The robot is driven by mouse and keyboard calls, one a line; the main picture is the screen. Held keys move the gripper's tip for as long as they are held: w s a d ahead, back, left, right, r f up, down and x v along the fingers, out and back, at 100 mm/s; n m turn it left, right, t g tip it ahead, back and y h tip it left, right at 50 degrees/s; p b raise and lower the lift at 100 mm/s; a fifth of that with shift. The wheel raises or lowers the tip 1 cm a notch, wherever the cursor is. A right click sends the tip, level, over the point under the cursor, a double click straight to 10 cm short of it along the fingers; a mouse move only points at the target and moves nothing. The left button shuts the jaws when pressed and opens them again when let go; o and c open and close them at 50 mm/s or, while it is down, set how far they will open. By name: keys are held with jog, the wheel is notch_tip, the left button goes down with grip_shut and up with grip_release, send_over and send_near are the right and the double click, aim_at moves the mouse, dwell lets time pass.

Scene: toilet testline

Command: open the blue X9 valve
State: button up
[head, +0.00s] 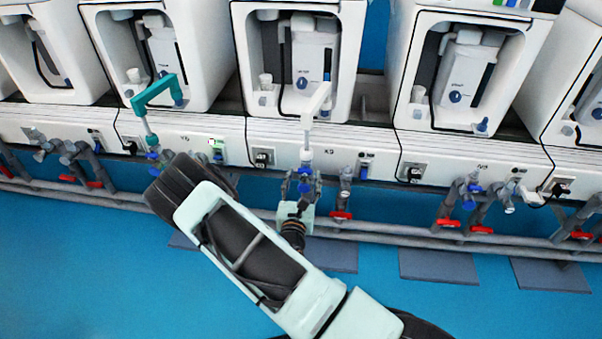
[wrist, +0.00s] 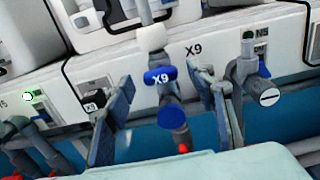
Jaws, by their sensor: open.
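A round blue part (wrist: 171,115) is lower on the same pipe. My gripper (wrist: 161,82) is open, with one finger to the left and one to the right of the valve's pipe. No clear contact with the handle shows.
A white swing spout (head: 316,103) rises above X9; a teal one (head: 158,94) stands at the station to the left. Neighbouring pipes (wrist: 249,75) with blue and red handles flank X9. A grey rail pipe (head: 385,236) runs along the wall. Blue floor (head: 75,265) is open in front.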

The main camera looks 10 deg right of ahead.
jog(key=shift+w+d, duration=0.1)
jog(key=shift+w, duration=0.2)
jog(key=c, duration=1.2)
jog(key=shift+o, duration=0.2)
jog(key=shift+r+n+p, duration=0.1)
jog(key=shift+n+p, duration=0.2)
jog(key=n+p, duration=0.3)
jog(key=shift+r+n, duration=0.1)
jog(key=shift+n, duration=0.2)
jog(key=n+p, duration=0.2)
jog(key=n, duration=0.1)
jog(key=shift+f+n+p, duration=0.2)
jog(key=shift+n+p, duration=0.5)
jog(key=shift+n, duration=0.8)
